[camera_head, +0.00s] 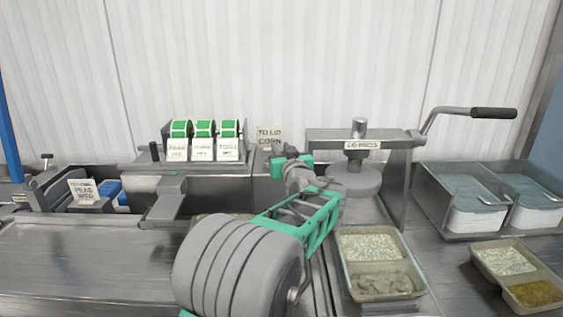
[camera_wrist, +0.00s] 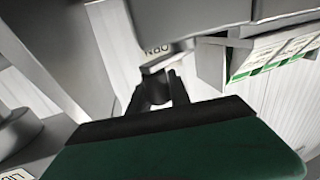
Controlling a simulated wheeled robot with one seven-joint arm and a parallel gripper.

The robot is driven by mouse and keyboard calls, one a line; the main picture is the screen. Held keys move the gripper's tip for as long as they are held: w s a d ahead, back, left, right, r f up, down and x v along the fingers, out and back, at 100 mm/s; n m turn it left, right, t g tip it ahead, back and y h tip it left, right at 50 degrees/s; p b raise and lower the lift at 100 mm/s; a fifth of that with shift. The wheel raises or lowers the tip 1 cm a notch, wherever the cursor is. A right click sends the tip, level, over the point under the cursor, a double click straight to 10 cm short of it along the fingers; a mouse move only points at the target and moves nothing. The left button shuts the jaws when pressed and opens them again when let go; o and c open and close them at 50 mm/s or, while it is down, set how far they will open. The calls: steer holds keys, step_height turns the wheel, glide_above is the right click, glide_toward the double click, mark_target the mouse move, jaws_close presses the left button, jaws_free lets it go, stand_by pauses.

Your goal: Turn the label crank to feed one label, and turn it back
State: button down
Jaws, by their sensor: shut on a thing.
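The label dispenser (camera_head: 225,168) stands left of centre at the back of the counter, with three green label rolls (camera_head: 204,129) and white labels hanging in front; part of it also shows in the wrist view (camera_wrist: 211,62). My gripper (camera_head: 277,166) is at its right end, level with the machine. In the wrist view my gripper (camera_wrist: 158,84) has its dark fingers shut on a small grey piece, apparently the label crank's handle (camera_wrist: 157,93). In the head view my gripper and arm hide the crank, so its turn angle cannot be told.
A lid press (camera_head: 359,136) with a long black-handled lever (camera_head: 494,113) stands just right of my gripper. A two-part tray (camera_head: 383,233) with rice sits below it. Lid bins (camera_head: 435,200) and another filled tray (camera_head: 486,278) are at the right. The left counter (camera_head: 80,262) is clear.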

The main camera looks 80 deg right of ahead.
steer(key=shift+f+t, duration=0.1)
steer(key=shift+t, duration=0.2)
steer(key=c, duration=1.2)
jaws_free()
steer(key=shift+d, duration=0.1)
steer(key=b+v, duration=0.2)
steer(key=v, duration=0.5)
steer(key=shift+s+a, duration=0.2)
steer(key=shift+a, duration=0.15)
